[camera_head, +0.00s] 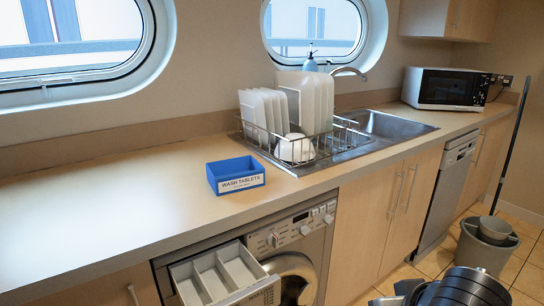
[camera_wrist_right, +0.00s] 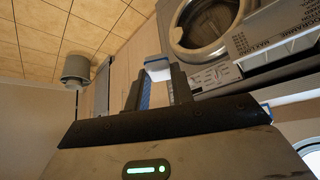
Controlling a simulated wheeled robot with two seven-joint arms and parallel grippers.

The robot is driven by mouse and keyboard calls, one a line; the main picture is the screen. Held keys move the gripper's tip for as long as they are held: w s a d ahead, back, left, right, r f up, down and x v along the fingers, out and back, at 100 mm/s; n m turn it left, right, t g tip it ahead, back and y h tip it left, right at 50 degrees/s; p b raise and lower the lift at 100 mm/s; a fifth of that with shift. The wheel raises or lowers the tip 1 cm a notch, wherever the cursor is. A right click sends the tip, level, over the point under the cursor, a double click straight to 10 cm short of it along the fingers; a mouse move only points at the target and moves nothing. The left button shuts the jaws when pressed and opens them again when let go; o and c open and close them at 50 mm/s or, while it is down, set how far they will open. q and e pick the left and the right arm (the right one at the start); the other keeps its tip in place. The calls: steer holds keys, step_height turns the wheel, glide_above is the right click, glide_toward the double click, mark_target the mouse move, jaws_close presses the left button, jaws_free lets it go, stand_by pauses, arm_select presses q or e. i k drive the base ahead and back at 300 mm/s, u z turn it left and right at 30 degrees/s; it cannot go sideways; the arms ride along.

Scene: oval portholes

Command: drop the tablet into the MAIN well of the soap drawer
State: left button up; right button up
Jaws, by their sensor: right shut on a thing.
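My right gripper (camera_wrist_right: 160,78) shows in the right wrist view, shut on a small white and pale blue block, the tablet (camera_wrist_right: 157,63), between its fingertips. The soap drawer (camera_head: 225,279) is pulled out of the washing machine (camera_head: 307,228) at the lower middle of the head view. It has long white wells side by side; I cannot read there which is MAIN. In the wrist view the drawer (camera_wrist_right: 275,28) is at the upper right with upside-down lettering, apart from the tablet. My left gripper is in neither view.
A blue box (camera_head: 236,176) labelled WASH TABLETS stands on the counter (camera_head: 110,210) above the machine. A dish rack (camera_head: 300,150) with white plates and a bowl is beside the sink (camera_head: 395,127). A grey bin (camera_head: 487,245) stands on the tiled floor at right.

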mark_target(206, 279)
steer(key=u, duration=0.35)
steer(key=k, duration=0.45)
steer(key=u, duration=0.6)
steer(key=i, duration=1.1)
steer(key=z, duration=0.5)
